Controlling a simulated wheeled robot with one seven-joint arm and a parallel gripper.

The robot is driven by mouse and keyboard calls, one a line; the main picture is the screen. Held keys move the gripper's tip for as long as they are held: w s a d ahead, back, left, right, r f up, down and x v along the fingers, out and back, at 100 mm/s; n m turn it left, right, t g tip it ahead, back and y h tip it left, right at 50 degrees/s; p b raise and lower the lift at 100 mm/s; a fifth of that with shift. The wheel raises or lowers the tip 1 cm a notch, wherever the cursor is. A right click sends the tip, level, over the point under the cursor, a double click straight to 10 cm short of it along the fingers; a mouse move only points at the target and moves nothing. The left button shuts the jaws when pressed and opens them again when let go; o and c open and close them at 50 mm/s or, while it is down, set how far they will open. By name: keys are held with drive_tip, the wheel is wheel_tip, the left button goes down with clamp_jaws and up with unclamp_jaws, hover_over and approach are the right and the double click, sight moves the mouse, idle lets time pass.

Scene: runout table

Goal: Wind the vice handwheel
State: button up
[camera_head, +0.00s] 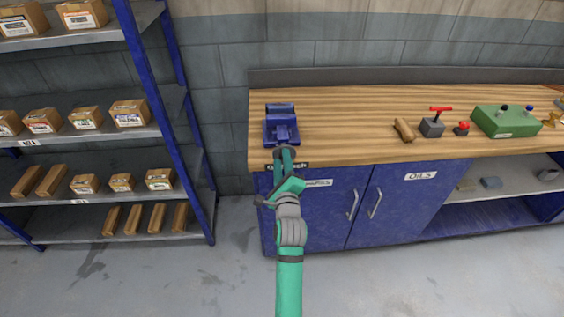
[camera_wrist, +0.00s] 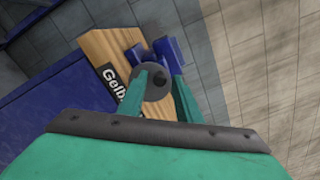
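The blue vice (camera_head: 281,125) stands at the left front of the wooden bench top. In the wrist view it shows as a blue body (camera_wrist: 172,48) behind a round grey handwheel (camera_wrist: 156,84) with a dark centre. My gripper (camera_head: 284,151) is at the bench's front edge, just in front of the vice. In the wrist view my two green fingers (camera_wrist: 160,72) stand apart, one on each side of the handwheel's middle, overlapping its face or rim. I cannot tell whether they touch it. In the head view my gripper hides the handwheel.
The wooden bench (camera_head: 350,115) has blue cabinets below. To the right stand a wooden cylinder (camera_head: 404,130), a red-handled device (camera_head: 432,126), a red button (camera_head: 461,128) and a green box (camera_head: 505,122). A blue shelf rack (camera_head: 160,90) with cartons is at left. The bench middle is clear.

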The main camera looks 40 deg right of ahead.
clamp_jaws()
drive_tip(key=shift+w+a+f+n, duration=0.1)
drive_tip(key=shift+a+f+n, duration=0.05)
drive_tip(key=shift+n, duration=0.75)
drive_tip(key=shift+w+a+f+n, duration=0.1)
drive_tip(key=shift+a+f+n, duration=0.05)
drive_tip(key=shift+n, duration=0.75)
drive_tip(key=shift+w+a+f+n, duration=0.1)
drive_tip(key=shift+a+f+n, duration=0.1)
drive_tip(key=shift+n, duration=0.65)
drive_tip(key=shift+w+a+f+n, duration=0.1)
drive_tip(key=shift+f+n, duration=0.05)
drive_tip(key=shift+n, duration=0.7)
drive_tip(key=shift+f+n, duration=0.2)
drive_tip(key=shift+n, duration=0.65)
drive_tip(key=shift+f+n, duration=0.2)
drive_tip(key=shift+n, duration=0.65)
